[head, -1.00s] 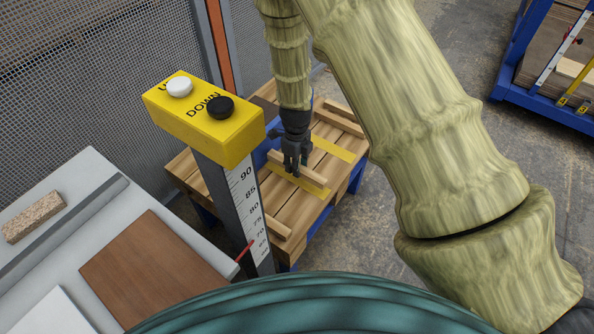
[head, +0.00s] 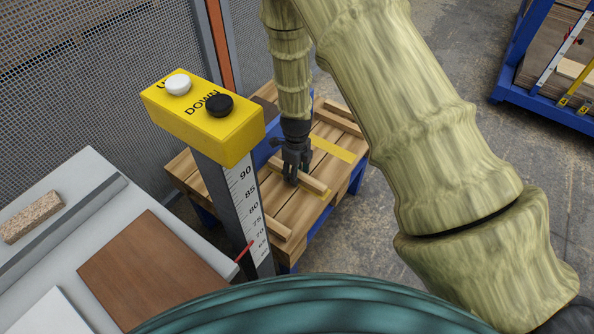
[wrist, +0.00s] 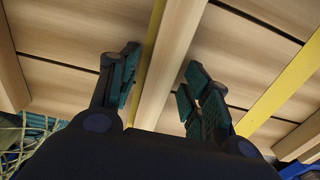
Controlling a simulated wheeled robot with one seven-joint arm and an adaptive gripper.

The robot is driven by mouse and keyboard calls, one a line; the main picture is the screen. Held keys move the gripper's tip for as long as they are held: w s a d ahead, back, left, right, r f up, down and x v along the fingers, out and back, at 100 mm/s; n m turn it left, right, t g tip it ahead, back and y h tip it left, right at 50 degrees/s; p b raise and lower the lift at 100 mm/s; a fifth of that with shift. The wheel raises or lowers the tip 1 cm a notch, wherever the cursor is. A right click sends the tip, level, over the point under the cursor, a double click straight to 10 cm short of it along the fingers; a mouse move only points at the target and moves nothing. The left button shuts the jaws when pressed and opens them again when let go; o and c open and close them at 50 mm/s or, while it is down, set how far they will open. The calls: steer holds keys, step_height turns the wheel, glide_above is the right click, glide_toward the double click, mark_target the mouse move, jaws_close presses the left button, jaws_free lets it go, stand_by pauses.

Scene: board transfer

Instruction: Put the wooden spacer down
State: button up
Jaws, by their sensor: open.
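The wooden spacer (head: 315,184), a pale straight bar, lies along a yellow strip (head: 327,194) on the slatted wooden platform (head: 212,182). My gripper (head: 291,181) is down at the spacer. In the wrist view, the spacer (wrist: 175,50) runs between my fingers (wrist: 163,88), with the yellow strip (wrist: 150,48) showing along its left side. The fingers are open, one on each side, with a visible gap at the right finger. The spacer's underside is hidden, but it appears to rest on the platform.
A second yellow strip (head: 333,148) crosses the platform, also seen in the wrist view (wrist: 282,92). A yellow button box (head: 205,118) on a scaled post stands before the platform's left side. A grey table (head: 95,185) with boards is at left; a blue rack (head: 545,105) is at far right.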

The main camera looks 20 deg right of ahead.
steer(key=shift+r, duration=0.15)
step_height(320, 180, up, 12)
steer(key=p, duration=0.2)
stand_by(0.5)
